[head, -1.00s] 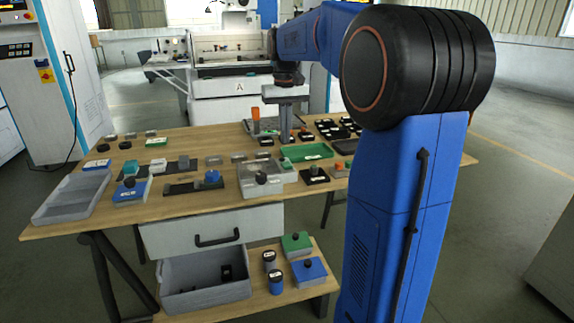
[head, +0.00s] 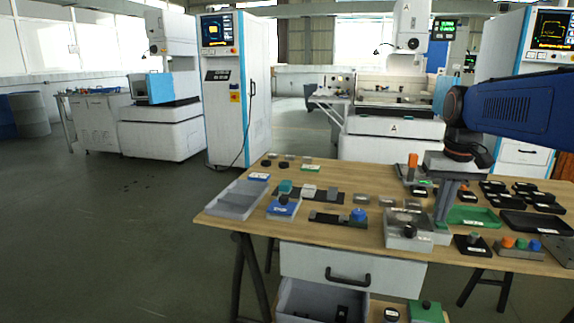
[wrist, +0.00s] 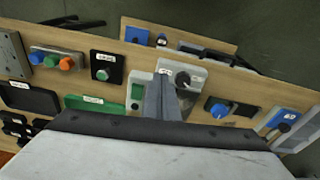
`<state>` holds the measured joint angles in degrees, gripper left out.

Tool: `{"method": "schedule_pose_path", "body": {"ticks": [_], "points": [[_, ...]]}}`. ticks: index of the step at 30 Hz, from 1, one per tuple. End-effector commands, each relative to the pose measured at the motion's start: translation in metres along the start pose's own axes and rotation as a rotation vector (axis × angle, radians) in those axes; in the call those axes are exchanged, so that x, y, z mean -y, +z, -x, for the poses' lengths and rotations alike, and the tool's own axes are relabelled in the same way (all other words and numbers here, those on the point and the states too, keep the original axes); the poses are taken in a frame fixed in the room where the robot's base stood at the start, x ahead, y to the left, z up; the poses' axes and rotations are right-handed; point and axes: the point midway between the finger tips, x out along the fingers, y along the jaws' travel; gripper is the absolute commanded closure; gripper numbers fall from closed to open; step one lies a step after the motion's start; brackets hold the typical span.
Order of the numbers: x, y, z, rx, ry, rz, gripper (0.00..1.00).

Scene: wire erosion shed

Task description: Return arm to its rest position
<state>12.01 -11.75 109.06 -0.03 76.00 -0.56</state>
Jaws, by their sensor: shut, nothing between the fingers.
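My gripper (head: 441,222) is shut and empty, pointing down over the right part of the wooden workbench (head: 330,232). Its fingers show just beside a grey box with a dark knob (head: 405,232) and left of a green tray (head: 474,217). In the wrist view the shut fingers (wrist: 168,82) overlap the edge of the grey box (wrist: 196,78), with the green tray (wrist: 95,103) to the left. I cannot tell the exact height of the fingertips above the bench. My blue arm reaches in from the right edge of the head view.
A grey tray (head: 237,199) sits at the bench's left end. A black tray (head: 532,224) and a block with coloured knobs (head: 520,247) are at the right. An open drawer (head: 318,303) is below.

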Motion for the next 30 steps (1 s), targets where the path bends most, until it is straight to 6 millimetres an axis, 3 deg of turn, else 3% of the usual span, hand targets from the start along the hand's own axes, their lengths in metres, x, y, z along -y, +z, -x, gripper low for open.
{"method": "schedule_pose_path", "body": {"ticks": [3, 11, 21, 27, 30], "points": [[0.013, 0.037, -0.005, -0.042, -0.004, 0.029, 1.00], [0.032, 0.112, -0.029, -0.128, -0.015, 0.087, 1.00], [0.046, 0.203, -0.079, -0.239, -0.038, 0.160, 1.00], [0.048, 0.236, -0.104, -0.283, -0.050, 0.188, 1.00], [0.049, 0.243, -0.111, -0.294, -0.053, 0.194, 1.00]]}}
